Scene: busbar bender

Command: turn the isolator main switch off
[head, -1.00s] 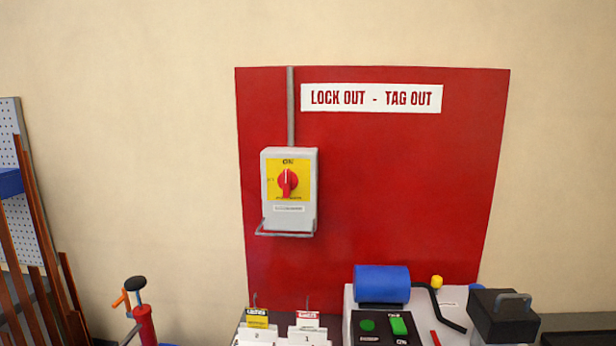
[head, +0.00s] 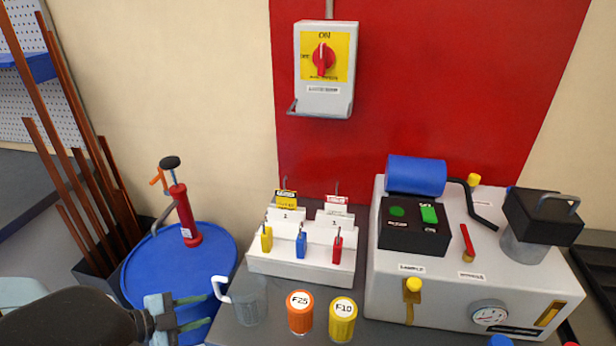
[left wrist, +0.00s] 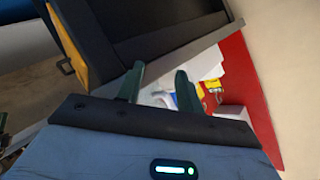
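The isolator main switch (head: 324,101) is a grey box on the red wall board, high in the head view. Its red rotary knob (head: 323,60) sits on a yellow plate and stands upright, in line with the ON label above it. An OFF label is at the plate's left. My left gripper (head: 211,310) is low at the left in the head view, well below and left of the switch. Its two green fingers are apart with nothing between them, as the left wrist view (left wrist: 160,72) also shows. My right gripper is out of view.
Below the switch stand a white tag rack (head: 300,268), a grey machine (head: 470,300), a clear mug (head: 249,302), and orange (head: 300,313) and yellow (head: 342,320) pots. A blue drum (head: 150,290) with a red pump is at left. The wall around the switch is clear.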

